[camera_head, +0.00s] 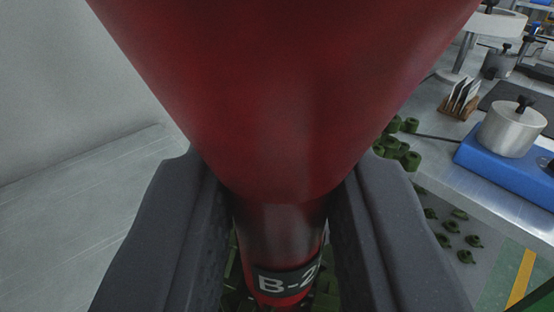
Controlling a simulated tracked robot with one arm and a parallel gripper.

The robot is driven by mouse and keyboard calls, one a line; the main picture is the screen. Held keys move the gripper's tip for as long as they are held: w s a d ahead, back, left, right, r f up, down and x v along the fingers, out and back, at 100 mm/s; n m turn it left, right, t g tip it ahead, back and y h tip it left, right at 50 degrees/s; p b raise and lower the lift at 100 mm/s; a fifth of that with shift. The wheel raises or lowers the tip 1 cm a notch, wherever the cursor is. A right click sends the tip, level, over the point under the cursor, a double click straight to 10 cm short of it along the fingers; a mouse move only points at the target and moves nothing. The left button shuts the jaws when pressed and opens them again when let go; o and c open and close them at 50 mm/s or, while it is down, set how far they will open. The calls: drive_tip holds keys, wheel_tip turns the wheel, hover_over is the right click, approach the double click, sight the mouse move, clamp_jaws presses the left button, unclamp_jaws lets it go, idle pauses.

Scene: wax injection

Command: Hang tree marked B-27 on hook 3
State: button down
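A dark red tree (290,110) fills the top middle of the view, with a wide cone that narrows down to a stem. A dark label (287,280) on the stem reads "B-2", and the rest of the marking is turned out of sight. My gripper (283,240) has its two dark grey fingers on either side of the stem, shut on it. Green parts show below and behind the stem, partly hidden by the fingers. No hook is in view.
A metal workbench (450,165) stands at right with a blue device (500,165) bearing a silver pot (511,130), a small wooden rack (458,105) and green pieces (402,150). A yellow floor stripe (522,278) runs at lower right. A bare grey wall (70,80) is at left.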

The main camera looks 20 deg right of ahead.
drive_tip(key=shift+w+a+p, duration=0.25)
drive_tip(key=shift+w+p, duration=0.1)
drive_tip(key=shift+w, duration=0.45)
drive_tip(key=shift+w+a+p, duration=0.25)
drive_tip(key=shift+w+p, duration=0.1)
drive_tip(key=shift+w, duration=0.45)
drive_tip(key=shift+w+a+f+p, duration=0.2)
drive_tip(key=shift+w+a+p, duration=0.05)
drive_tip(key=shift+w+p, duration=0.4)
drive_tip(key=c, duration=1.2)
unclamp_jaws()
drive_tip(key=shift+o, duration=0.2)
